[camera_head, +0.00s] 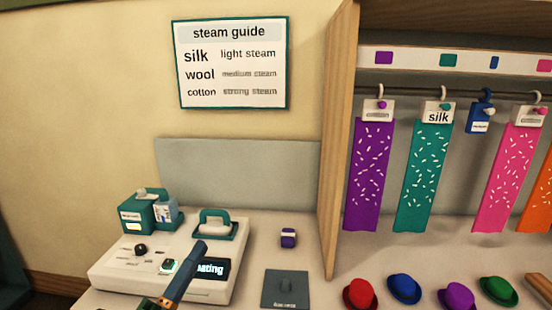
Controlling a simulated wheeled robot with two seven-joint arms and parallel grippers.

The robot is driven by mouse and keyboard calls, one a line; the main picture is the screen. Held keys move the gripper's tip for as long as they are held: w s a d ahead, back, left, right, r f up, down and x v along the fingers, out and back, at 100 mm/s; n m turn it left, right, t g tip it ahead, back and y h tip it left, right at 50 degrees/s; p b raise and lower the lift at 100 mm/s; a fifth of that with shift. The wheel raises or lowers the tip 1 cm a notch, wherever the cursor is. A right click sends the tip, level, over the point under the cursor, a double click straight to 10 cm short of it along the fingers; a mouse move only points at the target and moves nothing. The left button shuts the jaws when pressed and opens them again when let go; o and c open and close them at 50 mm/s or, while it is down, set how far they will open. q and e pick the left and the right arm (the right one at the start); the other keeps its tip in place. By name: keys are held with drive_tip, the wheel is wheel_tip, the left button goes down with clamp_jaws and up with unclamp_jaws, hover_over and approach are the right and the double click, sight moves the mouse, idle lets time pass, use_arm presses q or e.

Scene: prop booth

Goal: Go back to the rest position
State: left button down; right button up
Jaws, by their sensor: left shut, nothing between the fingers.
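My left gripper (196,250) comes up from the bottom edge, dark blue at its end with a brown part lower down. It is shut and empty. It shows in front of the white steam console (118,268) and overlaps the left part of the console's lit display (215,268). I cannot tell how high it is above the console. My right gripper is not in view.
A teal-handled steamer (215,222) and a teal box (137,216) stand at the console's back. A small purple item (288,238) and a grey plate (285,288) lie right of it. A wooden rack side (336,150), hanging ribbons (422,175) and several hats (404,288) fill the right.

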use_arm(q)
drive_tip(key=s+a+f+n+g+y, duration=0.35)
drive_tip(key=a+f+n+y, duration=0.2)
drive_tip(key=f+n, duration=0.45)
drive_tip(key=s+a+f+n+g+y, duration=0.2)
drive_tip(key=a+f+n+g+y, duration=0.25)
drive_tip(key=f+n+y, duration=0.4)
drive_tip(key=s+d+f+n+g+h, duration=0.25)
drive_tip(key=s+f+g, duration=0.25)
drive_tip(key=s+f, duration=0.25)
drive_tip(key=s+d+f+n+g+h, duration=0.1)
drive_tip(key=s+d+f+g+h, duration=0.3)
drive_tip(key=s+f, duration=0.35)
wheel_tip(320, 180, down, 14)
drive_tip(key=s+g, duration=0.2)
drive_tip(key=s+a+f+g+y, duration=0.1)
drive_tip(key=s+a+f, duration=0.1)
drive_tip(key=s+f, duration=0.9)
drive_tip(key=shift+s, duration=0.9)
